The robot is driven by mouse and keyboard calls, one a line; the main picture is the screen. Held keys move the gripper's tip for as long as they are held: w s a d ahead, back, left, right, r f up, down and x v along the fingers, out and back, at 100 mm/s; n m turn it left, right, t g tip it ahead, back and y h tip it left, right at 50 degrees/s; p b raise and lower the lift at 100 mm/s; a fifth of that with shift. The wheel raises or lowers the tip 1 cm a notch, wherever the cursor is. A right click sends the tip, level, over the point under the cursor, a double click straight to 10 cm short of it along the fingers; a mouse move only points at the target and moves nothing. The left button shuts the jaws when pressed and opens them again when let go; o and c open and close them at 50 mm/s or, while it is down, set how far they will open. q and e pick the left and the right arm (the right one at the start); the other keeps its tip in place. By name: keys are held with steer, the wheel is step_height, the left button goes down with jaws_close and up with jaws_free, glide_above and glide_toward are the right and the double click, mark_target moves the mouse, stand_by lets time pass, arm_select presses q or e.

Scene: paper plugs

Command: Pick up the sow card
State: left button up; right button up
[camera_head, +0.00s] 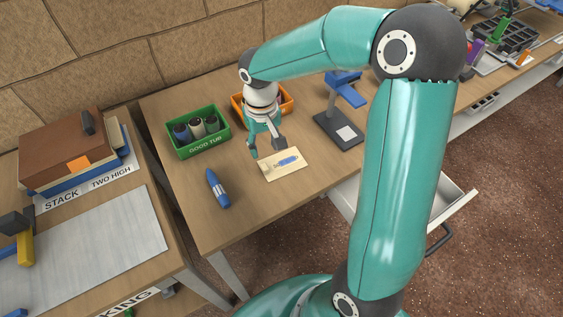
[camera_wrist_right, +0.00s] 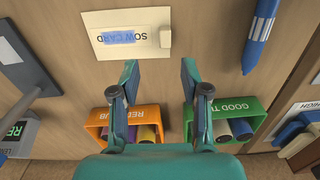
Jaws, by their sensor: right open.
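The sow card (camera_head: 297,170) is a cream card with a blue patch, lying flat on the wooden table; it also shows in the right wrist view (camera_wrist_right: 108,48) with its lettering upside down. A small cream block (camera_wrist_right: 165,37) sits at one end of it. My right gripper (camera_head: 266,149) is open and empty just over the card's far edge in the head view. In the right wrist view its two fingers (camera_wrist_right: 158,78) stand apart, with the card beyond the tips, shifted to the left. I cannot tell the exact height above the card. My left gripper is out of view.
An orange tub (camera_head: 289,99) stands behind my right gripper. A blue marker-like tool (camera_head: 217,188) lies left of the card. A blue stand on a black base (camera_head: 330,127) is to the right. The table's front is clear.

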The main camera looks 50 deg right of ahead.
mark_target(264, 164)
steer(key=shift+a+f, duration=0.15)
steer(key=shift+f, duration=1.65)
steer(key=shift+a+f, duration=0.15)
steer(key=shift+f, duration=1.6)
steer(key=c, duration=0.8)
